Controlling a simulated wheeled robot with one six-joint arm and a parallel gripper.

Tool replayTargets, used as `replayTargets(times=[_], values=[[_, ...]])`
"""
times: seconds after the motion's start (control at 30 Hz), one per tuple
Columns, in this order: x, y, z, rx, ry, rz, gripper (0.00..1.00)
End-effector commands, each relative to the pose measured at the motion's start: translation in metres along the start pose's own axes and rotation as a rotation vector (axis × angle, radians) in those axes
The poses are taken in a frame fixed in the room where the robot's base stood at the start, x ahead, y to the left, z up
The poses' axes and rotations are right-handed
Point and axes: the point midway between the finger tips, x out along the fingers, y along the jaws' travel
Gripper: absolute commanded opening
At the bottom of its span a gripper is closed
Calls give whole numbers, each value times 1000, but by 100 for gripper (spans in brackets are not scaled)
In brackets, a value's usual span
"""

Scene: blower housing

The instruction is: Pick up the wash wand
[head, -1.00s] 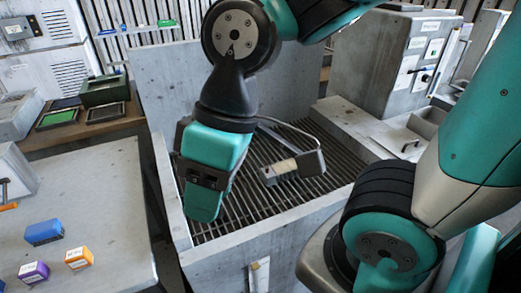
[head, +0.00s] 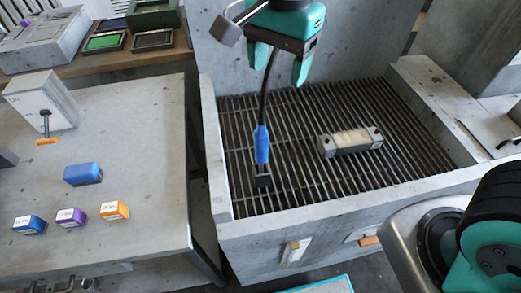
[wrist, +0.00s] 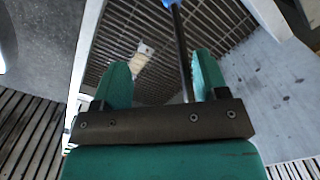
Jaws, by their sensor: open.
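The wash wand (head: 262,144) has a blue grip, a thin dark shaft and a small black end. It stands roughly upright in the grated basin, with the black end low at the grate. My gripper (head: 279,72) is open above it, fingers pointing down, level with the upper shaft. In the wrist view the wand's shaft (wrist: 181,40) runs between the two spread fingers of my gripper (wrist: 160,75), nearer the right finger. Part of the blue grip shows at the top edge there. The wand's top is hidden behind my gripper in the head view.
A grey block with a cream middle (head: 350,141) lies on the grate (head: 320,185), right of the wand. Concrete walls (head: 213,150) enclose the basin.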

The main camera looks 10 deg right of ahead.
Motion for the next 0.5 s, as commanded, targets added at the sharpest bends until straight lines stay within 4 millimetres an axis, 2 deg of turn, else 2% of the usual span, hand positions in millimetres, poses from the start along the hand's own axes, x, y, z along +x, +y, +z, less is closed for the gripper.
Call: replayTargets(times=[0.1,0.23,0.5], values=[[6,-13,-1,139,23,20,67],[20,-17,-1,187,30,28,67],[80,-15,-1,184,29,31,67]])
